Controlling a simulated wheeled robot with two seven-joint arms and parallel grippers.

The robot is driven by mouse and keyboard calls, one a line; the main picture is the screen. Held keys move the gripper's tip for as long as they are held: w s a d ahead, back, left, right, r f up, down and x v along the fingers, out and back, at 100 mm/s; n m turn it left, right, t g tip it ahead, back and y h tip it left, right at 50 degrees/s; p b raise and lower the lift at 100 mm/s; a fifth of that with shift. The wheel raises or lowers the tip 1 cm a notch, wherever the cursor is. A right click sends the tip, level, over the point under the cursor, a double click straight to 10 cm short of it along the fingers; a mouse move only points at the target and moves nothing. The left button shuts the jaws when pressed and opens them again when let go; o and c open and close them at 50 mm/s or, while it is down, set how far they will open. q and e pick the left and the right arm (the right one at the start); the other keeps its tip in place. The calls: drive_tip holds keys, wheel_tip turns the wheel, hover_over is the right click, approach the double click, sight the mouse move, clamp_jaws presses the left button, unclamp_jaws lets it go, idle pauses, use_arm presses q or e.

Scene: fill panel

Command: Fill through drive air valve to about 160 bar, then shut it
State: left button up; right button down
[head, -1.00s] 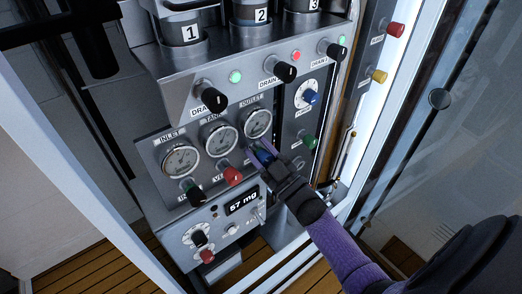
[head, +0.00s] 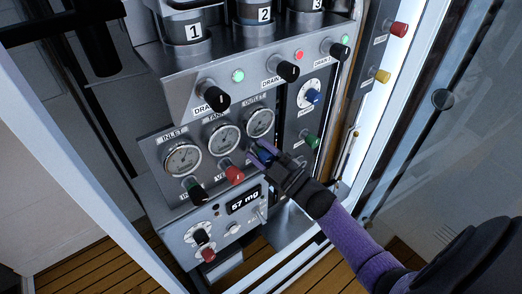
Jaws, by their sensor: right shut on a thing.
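My right gripper (head: 262,156) is at the panel just below the OUTLET gauge (head: 260,122). It is shut on a knob there, which the fingers mostly hide along with its label. The INLET gauge (head: 183,159) and TANK gauge (head: 223,139) are to its left; their needle readings are too small to tell. A green knob (head: 194,188) sits below the INLET gauge and a red knob (head: 233,174) below the TANK gauge. No drive air valve label is readable. My left gripper is not in view.
A display (head: 243,200) reads 57 mg. Black drain knobs (head: 215,96) line the ledge above, under numbered cylinders (head: 193,31). A glass door (head: 440,130) stands on the right.

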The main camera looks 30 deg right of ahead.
drive_tip(key=shift+c, duration=1.3)
unclamp_jaws()
drive_tip(key=v, duration=1)
